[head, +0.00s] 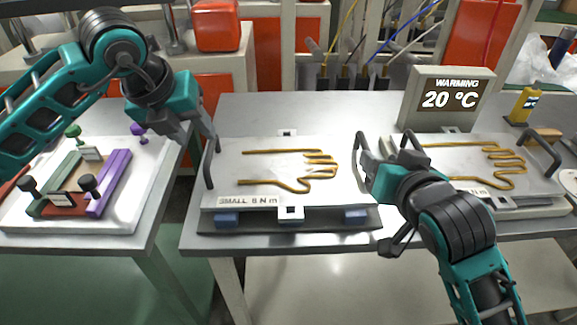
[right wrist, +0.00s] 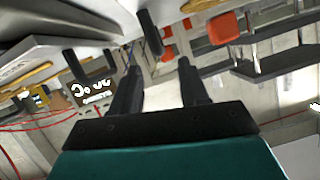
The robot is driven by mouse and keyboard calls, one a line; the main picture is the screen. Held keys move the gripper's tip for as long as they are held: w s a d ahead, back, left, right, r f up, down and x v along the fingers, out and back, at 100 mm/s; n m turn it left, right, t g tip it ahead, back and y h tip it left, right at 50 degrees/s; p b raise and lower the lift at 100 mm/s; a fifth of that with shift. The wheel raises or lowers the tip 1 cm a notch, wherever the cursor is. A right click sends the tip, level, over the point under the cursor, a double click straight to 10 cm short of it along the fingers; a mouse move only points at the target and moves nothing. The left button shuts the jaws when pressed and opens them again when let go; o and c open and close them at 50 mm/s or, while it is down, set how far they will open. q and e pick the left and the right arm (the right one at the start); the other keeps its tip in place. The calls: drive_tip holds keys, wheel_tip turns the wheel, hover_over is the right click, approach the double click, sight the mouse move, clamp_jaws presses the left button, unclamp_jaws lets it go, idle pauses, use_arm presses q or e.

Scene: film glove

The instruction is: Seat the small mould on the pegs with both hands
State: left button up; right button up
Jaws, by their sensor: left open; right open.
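The small mould (head: 235,178) is a flat pale plate with a brass hand outline and a label reading SMALL 8 N m. It lies level over blue blocks (head: 227,219) on a dark base on the middle table. It has a dark handle at its left (head: 208,165) and one at its right (head: 361,158). Pegs are not clearly visible. My left gripper (head: 196,130) is open above and beside the left handle. My right gripper (head: 377,172) is beside the right handle, its fingers partly hidden; in the right wrist view it (right wrist: 158,72) is open and empty, a dark bar (right wrist: 150,32) beyond its tips.
A second mould (head: 440,155) with a brass outline and dark handles lies close at right. A display (head: 447,98) reading WARMING 20 °C stands behind it. A white board (head: 120,215) with coloured clamp pieces is on the left table. A gap separates the two tables.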

sight(210, 147)
use_arm(q)
drive_tip(key=x, duration=0.8)
use_arm(e)
drive_tip(key=x, duration=0.8)
use_arm(q)
clamp_jaws()
use_arm(e)
clamp_jaws()
use_arm(q)
drive_tip(key=shift+w+r, duration=0.15)
drive_tip(key=shift+r, duration=0.15)
use_arm(e)
drive_tip(key=shift+r, duration=0.35)
